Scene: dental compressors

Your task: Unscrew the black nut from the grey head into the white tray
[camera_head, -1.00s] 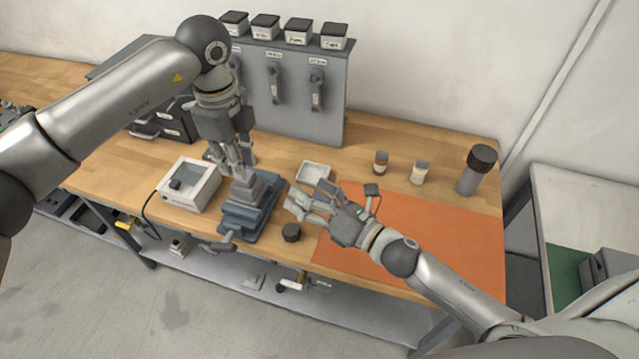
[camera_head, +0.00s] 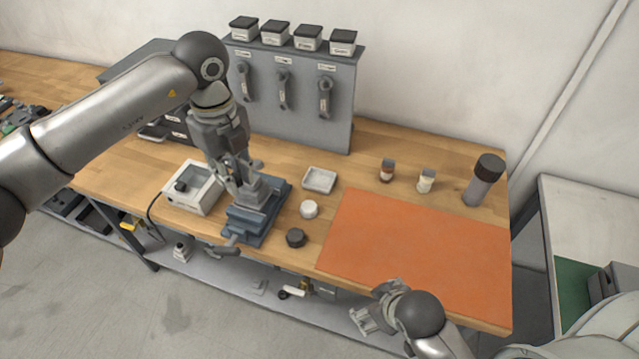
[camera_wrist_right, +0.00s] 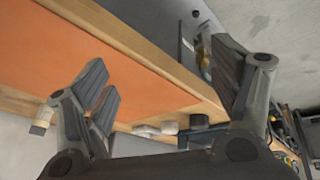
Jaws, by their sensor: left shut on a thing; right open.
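The grey head (camera_head: 262,190) stands in the blue-grey vise (camera_head: 250,222) at the bench's front edge. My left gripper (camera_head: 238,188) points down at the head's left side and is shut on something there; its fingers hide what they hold. I cannot make out a nut on the head. A black round piece (camera_head: 296,238) lies on the bench right of the vise; I cannot tell whether it is the nut.
A white round piece (camera_head: 309,209) lies between tray and black piece. An orange mat (camera_head: 420,250) covers the right of the bench, clear. Small jars (camera_head: 426,182) and a dark-capped cylinder (camera_head: 483,182) stand behind it. A white-framed box (camera_head: 193,188) is left of the vise.

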